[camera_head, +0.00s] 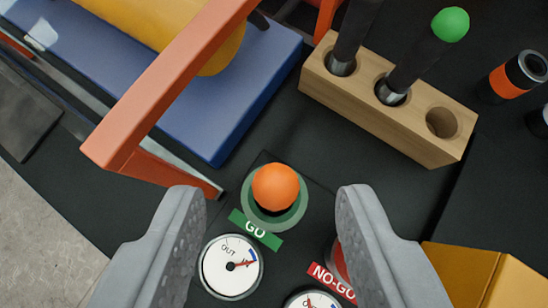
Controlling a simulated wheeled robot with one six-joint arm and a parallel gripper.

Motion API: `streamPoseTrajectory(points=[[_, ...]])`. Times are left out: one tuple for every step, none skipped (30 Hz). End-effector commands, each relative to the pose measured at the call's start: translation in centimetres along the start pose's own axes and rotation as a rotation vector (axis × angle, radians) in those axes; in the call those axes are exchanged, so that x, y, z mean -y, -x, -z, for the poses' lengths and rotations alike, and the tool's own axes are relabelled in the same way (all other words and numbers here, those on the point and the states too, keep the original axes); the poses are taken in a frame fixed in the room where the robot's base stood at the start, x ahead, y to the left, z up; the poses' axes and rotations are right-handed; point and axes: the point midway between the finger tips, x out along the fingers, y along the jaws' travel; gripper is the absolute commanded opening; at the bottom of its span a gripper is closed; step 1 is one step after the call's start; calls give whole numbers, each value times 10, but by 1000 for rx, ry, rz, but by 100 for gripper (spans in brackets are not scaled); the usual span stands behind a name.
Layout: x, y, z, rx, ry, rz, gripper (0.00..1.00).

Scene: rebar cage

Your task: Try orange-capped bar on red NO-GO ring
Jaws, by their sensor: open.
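The orange-capped bar (275,187) stands in the green GO ring (247,217), seen from above, so its shaft is hidden under the orange ball cap. My gripper (268,196) is open, with one grey finger on each side of the cap and a gap on both sides. Whether the fingers are level with the cap is hard to tell. The red NO-GO ring (338,262) is to the lower right, mostly hidden behind my right finger. Its red NO-GO label (331,281) shows, and the green GO label (256,230) lies below the GO ring.
A GO dial (231,266) and a partly cut-off NO-GO dial (312,302) sit at the bottom. A wooden rack (385,115) holds a green-capped bar (428,54) and another dark bar; its right hole is empty. An orange frame (165,85) rises at left over a blue block (240,95).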

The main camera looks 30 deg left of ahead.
Motion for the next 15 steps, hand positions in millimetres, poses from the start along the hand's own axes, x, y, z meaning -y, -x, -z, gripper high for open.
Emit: streamPoseTrajectory(points=[[0, -3, 0, 0, 0, 0, 44], [0, -4, 0, -1, 0, 0, 44], [0, -5, 0, -1, 0, 0, 44], [0, -6, 0, -1, 0, 0, 44], [0, -7, 0, -1, 0, 0, 44], [0, -10, 0, -1, 0, 0, 44], [0, -12, 0, 0, 0, 0, 44], [0, -14, 0, 0, -1, 0, 44], [-1, -18, 0, 1, -1, 1, 44], [-1, -22, -1, 1, -1, 1, 44], [-1, -26, -1, 1, -1, 1, 44], [-2, -31, -1, 1, -1, 1, 44], [-2, -36, -1, 1, -2, 1, 44], [-2, -40, -1, 1, -2, 1, 44], [-2, -46, -1, 2, -2, 1, 44]])
